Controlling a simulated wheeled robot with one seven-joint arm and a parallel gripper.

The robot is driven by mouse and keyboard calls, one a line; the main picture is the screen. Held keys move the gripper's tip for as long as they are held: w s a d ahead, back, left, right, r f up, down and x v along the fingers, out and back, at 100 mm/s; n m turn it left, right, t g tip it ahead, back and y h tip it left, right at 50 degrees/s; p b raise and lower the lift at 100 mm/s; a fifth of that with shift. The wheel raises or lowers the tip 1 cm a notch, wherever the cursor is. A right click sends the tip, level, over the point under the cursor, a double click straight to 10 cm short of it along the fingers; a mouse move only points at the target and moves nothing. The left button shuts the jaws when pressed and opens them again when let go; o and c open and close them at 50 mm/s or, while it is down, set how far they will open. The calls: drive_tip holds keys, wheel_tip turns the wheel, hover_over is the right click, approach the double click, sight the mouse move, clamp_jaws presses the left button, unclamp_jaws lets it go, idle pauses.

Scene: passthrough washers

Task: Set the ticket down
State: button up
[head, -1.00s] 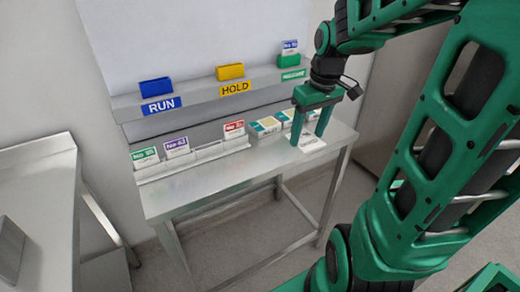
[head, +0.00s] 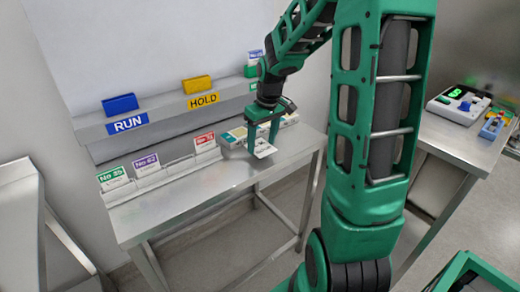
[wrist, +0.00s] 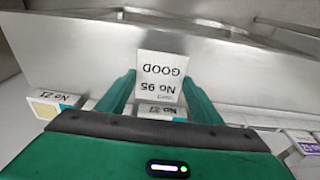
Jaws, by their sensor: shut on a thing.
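A white ticket (wrist: 160,75) reading "No 95 GOOD" shows upside down in the wrist view, between my two fingers. In the head view the ticket (head: 265,150) is at the tips of my gripper (head: 263,138), low over the right part of the steel table (head: 190,195). My gripper (wrist: 160,95) is shut on the ticket. I cannot tell whether the ticket touches the tabletop.
A rack at the table's back holds green (head: 113,177), purple (head: 147,165) and red (head: 205,142) tickets. Ticket boxes (head: 235,136) stand close behind my gripper. Blue RUN (head: 120,104) and yellow HOLD (head: 197,84) holders sit on the shelf. The table's front left is clear.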

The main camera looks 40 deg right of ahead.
sight(262, 149)
drive_tip(key=shift+f, duration=1.5)
drive_tip(key=shift+s+a+f, duration=0.1)
drive_tip(key=shift+s+f, duration=0.05)
drive_tip(key=shift+f, duration=0.1)
drive_tip(key=o, duration=1.1)
drive_tip(key=shift+a, duration=0.1)
drive_tip(key=shift+s, duration=0.1)
